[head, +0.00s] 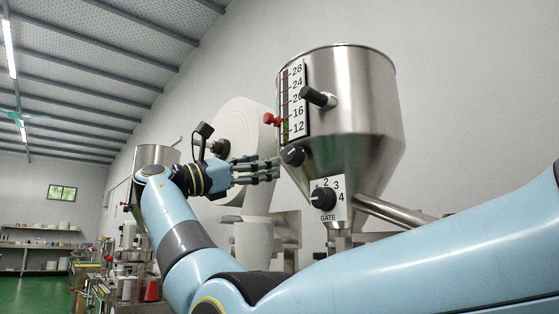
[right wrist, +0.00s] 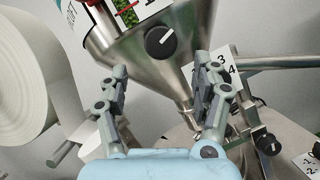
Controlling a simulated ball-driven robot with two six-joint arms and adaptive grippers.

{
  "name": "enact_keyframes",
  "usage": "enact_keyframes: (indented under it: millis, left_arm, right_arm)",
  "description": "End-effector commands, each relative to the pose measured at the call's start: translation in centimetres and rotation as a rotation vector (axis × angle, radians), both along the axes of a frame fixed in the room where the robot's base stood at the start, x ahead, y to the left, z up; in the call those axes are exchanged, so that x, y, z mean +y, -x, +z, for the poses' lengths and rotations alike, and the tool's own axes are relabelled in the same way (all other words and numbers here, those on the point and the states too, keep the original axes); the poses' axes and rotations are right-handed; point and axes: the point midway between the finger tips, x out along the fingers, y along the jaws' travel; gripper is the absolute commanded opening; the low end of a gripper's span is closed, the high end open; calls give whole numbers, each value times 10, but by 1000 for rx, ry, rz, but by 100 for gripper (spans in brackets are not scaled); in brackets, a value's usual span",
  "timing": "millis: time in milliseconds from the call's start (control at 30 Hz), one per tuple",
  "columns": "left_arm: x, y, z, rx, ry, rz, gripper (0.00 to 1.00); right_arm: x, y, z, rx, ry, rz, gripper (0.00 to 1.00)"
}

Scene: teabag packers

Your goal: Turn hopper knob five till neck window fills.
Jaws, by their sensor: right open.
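The steel hopper (head: 350,140) has a black gate knob (head: 322,198) on a white plate marked 1 to 4; no 5 is readable. A second black knob (head: 293,156) sits higher on the cone. In the right wrist view this cone knob (right wrist: 160,41) has a white line and stands beyond the gap between my fingers. My right gripper (head: 277,170) is open and empty, left of the cone and apart from it; its fingers also show in the right wrist view (right wrist: 165,92). There a finger partly covers the gate plate (right wrist: 222,68). I cannot make out the neck window.
A level scale (head: 296,100) with a red clamp (head: 272,120) and a black handle (head: 318,97) stick out from the hopper. A white paper roll (head: 245,135) stands behind my right gripper. A steel pipe (head: 390,212) slants off the neck. Another hopper (head: 155,155) stands farther left.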

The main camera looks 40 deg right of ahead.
Motion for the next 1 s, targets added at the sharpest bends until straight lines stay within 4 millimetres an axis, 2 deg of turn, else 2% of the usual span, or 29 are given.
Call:
enact_keyframes:
  millis: [100, 233, 667, 767, 867, 1000]
  left_arm:
    - [0, 0, 0, 0, 0, 0, 40]
    - [-1, 0, 0, -1, 1, 0, 40]
    - [-1, -1, 0, -1, 1, 0, 40]
    - [-1, -1, 1, -1, 1, 0, 40]
    - [-2, -3, 29, -3, 2, 1, 40]
    - [-2, -6, 69, -9, 2, 0, 40]
  right_arm:
    - [20, -2, -7, 1, 0, 2, 66]
    - [32, -3, -11, -1, 1, 1, 66]
    - [36, -4, -12, 21, 1, -6, 66]
    - [35, -4, 3, 105, 11, -8, 66]
    - [32, 3, 28, 259, 28, -10, 66]
    - [30, 15, 32, 430, 48, -10, 66]
